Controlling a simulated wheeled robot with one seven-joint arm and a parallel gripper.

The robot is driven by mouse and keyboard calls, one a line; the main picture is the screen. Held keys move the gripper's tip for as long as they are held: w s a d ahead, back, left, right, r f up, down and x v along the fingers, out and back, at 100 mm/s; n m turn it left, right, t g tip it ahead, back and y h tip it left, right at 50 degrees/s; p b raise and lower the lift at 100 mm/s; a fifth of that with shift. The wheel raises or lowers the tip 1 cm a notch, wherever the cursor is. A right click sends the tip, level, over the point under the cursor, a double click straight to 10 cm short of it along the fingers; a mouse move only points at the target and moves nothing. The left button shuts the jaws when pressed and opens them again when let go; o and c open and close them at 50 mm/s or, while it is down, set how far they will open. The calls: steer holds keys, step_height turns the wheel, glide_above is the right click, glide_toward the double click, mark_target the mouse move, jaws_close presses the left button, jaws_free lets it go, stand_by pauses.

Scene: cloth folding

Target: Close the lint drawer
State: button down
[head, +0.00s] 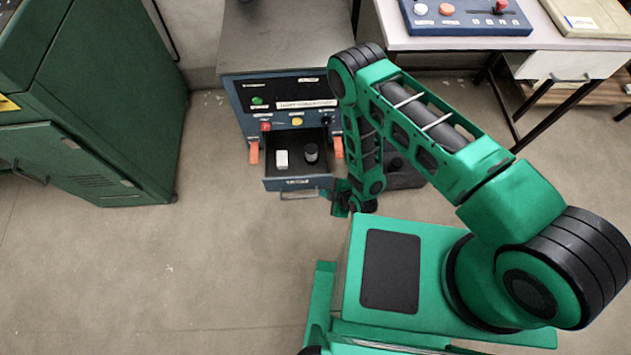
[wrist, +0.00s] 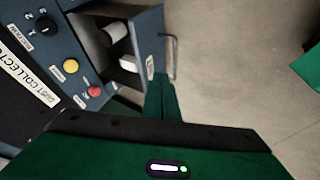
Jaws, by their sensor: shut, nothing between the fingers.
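The lint drawer (head: 277,184) is pulled out from the front of the blue dust collector cabinet (head: 238,113). A white block (head: 282,158) and a dark cylinder (head: 311,152) stand inside it, and a metal handle (head: 300,194) is on its front. In the wrist view the open drawer (wrist: 150,22) and its handle (wrist: 174,62) show at the top centre. My gripper (head: 340,208) is low, just right of the drawer's front. Its fingers (wrist: 161,88) are shut and empty, close to the drawer front; whether they touch it I cannot tell.
A green cabinet (head: 120,110) stands on the left. A white table (head: 440,45) with a control panel (head: 465,17) is at the back right. A dark box (head: 405,180) is on the floor behind my arm. The floor in front of the drawer is clear.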

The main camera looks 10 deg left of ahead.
glide_toward(310, 180)
step_height(310, 180, down, 3)
steer(key=s+a, duration=0.1)
steer(key=s, duration=0.1)
steer(key=shift+w+a+f, duration=0.1)
steer(key=shift+w+a, duration=0.1)
steer(key=shift+w, duration=0.4)
steer(key=shift+w+a+f, duration=0.1)
steer(key=shift+w+a, duration=0.1)
steer(key=shift+w, duration=0.4)
steer(key=shift+w+a+f, duration=0.1)
steer(key=shift+w+a, duration=0.1)
steer(key=shift+w, duration=0.4)
